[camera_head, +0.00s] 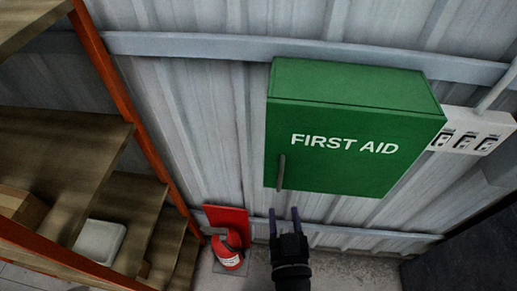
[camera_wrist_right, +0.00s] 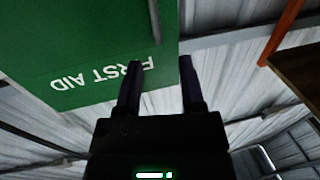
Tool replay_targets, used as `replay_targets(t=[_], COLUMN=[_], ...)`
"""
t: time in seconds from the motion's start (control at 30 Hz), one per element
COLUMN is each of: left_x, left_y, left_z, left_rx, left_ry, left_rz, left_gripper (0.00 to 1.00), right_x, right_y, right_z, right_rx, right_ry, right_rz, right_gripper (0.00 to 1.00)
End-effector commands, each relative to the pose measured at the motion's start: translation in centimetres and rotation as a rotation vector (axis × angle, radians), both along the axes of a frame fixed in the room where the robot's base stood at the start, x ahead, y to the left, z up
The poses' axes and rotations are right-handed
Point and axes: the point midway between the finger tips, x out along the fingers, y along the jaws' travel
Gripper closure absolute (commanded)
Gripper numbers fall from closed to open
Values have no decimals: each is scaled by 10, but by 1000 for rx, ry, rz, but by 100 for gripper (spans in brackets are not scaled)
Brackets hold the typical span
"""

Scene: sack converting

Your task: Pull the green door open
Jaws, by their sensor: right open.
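The green door (camera_head: 340,150) is the front of a wall-mounted cabinet marked FIRST AID, and it looks shut. A dark vertical handle (camera_head: 281,172) sits near its lower left edge. My right gripper (camera_head: 285,212) is open and empty, just below the cabinet and the handle, its fingers pointing up. In the right wrist view the green door (camera_wrist_right: 100,60) fills the upper left, upside down, and the handle (camera_wrist_right: 154,20) shows at the top between the lines of the two fingers, apart from them. My left gripper is not in view.
A shelf rack with an orange upright (camera_head: 130,105) stands at the left, holding a white box (camera_head: 99,241). A red extinguisher (camera_head: 228,251) stands on the floor below. A white switch panel (camera_head: 472,133) is right of the cabinet. A dark block (camera_head: 460,255) is at lower right.

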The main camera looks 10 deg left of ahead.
Motion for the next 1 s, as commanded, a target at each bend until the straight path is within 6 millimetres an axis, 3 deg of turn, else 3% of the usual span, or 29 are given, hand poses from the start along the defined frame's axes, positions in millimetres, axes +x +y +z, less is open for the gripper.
replay_targets(t=[0.4,0.53,0.77,1.0], left_x=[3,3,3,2], left_y=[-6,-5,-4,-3], left_z=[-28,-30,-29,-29], left_rx=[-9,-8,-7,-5], left_ry=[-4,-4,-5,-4], left_rz=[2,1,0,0], left_gripper=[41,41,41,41], right_x=[84,94,95,95], right_y=[17,19,19,19], right_z=[-5,-3,-2,-3], right_rx=[2,1,0,0], right_ry=[-5,-2,-1,-1], right_rz=[-2,-1,0,0], right_gripper=[50,50,50,98])
